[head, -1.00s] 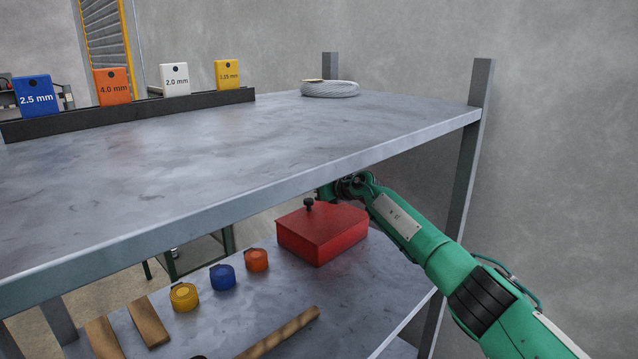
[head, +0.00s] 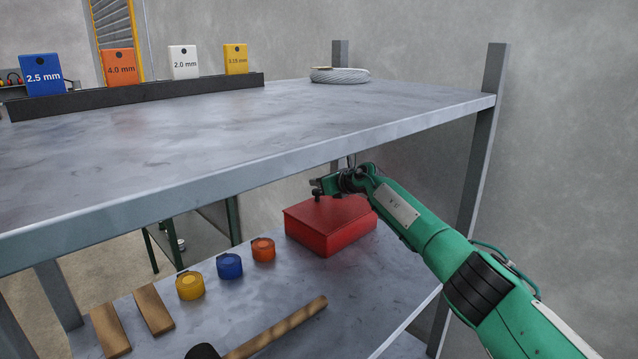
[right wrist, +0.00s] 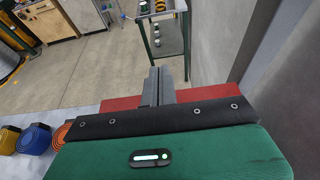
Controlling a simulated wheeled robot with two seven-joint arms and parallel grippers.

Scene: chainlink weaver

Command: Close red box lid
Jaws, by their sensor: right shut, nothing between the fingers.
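The red box (head: 318,238) sits on the lower shelf. Its red lid (head: 345,212) lies over the top and looks flat, with no clear gap visible. In the right wrist view, the fingers (right wrist: 158,84) are together and empty, with red parts of the box (right wrist: 120,103) on both sides. My left gripper is not in view.
Yellow (head: 190,286), blue (head: 229,266) and orange (head: 263,250) rolls stand left of the box. A hammer with a wooden handle (head: 280,325) lies in front. An upright post (head: 480,150) stands at right.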

